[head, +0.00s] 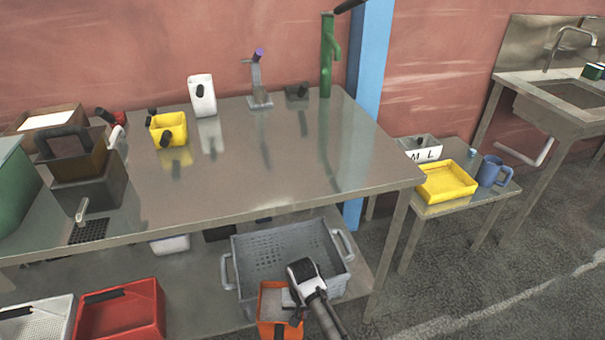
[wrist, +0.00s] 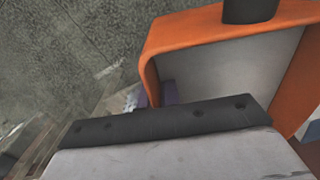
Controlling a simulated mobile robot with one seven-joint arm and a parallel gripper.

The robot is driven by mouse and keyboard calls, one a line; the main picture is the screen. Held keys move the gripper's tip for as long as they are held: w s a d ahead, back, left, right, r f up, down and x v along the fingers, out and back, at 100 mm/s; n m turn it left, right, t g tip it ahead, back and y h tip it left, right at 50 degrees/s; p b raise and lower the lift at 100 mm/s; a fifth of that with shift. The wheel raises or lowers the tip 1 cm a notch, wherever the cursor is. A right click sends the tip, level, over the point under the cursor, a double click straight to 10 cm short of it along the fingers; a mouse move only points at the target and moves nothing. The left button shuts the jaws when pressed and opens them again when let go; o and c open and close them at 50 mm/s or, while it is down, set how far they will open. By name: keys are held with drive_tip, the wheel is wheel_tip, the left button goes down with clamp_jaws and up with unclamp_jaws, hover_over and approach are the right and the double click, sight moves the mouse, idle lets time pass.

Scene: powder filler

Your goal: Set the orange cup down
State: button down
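The orange cup (head: 268,297) has a light grey inside and a dark handle. In the head view it is at the bottom, in front of the grey crate, and appears held off the surfaces. My gripper (head: 293,312) is at its rim, with my white wrist just above. In the wrist view the orange cup (wrist: 190,33) fills the upper right, tilted, its rim close against my gripper. A small purple part shows at the near rim. My fingers are mostly hidden, but the gripper seems shut on the cup.
A steel table (head: 250,180) has clear space in its middle and right. A yellow cup (head: 172,125) and a white container (head: 203,108) stand at its back left. A grey crate (head: 270,250) sits on the lower shelf. A low side table holds a yellow tray (head: 447,185) and blue mug (head: 490,170).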

drive_tip(key=shift+w+a+r, duration=0.5)
drive_tip(key=shift+w+r, duration=0.05)
drive_tip(key=shift+w, duration=0.15)
drive_tip(key=shift+w+a+r, duration=0.45)
drive_tip(key=shift+w+r, duration=0.05)
drive_tip(key=shift+w, duration=0.2)
drive_tip(key=shift+s+d+f, duration=0.45)
drive_tip(key=shift+s+f, duration=0.1)
drive_tip(key=shift+s, duration=0.2)
drive_tip(key=shift+s+d+f, duration=0.4)
drive_tip(key=shift+s+f, duration=0.15)
drive_tip(key=shift+s, duration=0.15)
drive_tip(key=shift+w+d, duration=0.1)
drive_tip(key=shift+d, duration=0.15)
